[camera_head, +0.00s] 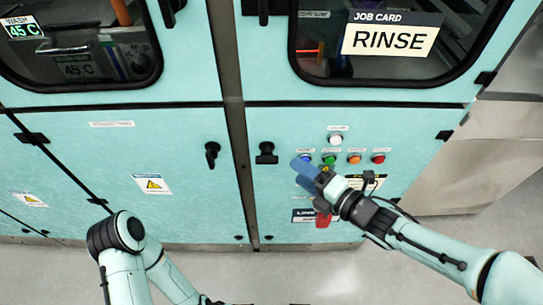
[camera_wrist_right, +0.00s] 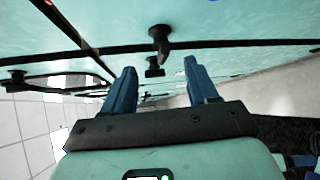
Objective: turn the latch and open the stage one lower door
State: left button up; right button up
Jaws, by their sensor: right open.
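Two black latches sit on the teal lower doors, either side of a grey post: the left latch (camera_head: 211,153) on the left lower door (camera_head: 120,180), the right latch (camera_head: 266,153) by the control panel. I cannot tell from a label which door is stage one. Both doors look shut. My right gripper (camera_head: 302,172) has blue fingers and is right of the right latch, apart from it. In the wrist view the gripper (camera_wrist_right: 160,68) is open and empty; a nearer latch (camera_wrist_right: 159,38) and a farther latch (camera_wrist_right: 154,68) show beyond its fingers. My left gripper is out of view.
White (camera_head: 336,139), orange (camera_head: 354,158) and red (camera_head: 378,158) buttons are close to my right gripper. A red part (camera_head: 323,220) is below it. Windowed upper doors carry WASH and RINSE cards (camera_head: 390,38). Open floor (camera_head: 330,280) lies in front.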

aim_at(276, 158)
jog(key=x, duration=1)
jog(key=shift+w+a+f, duration=0.1)
jog(key=shift+f, duration=0.05)
grip_shut()
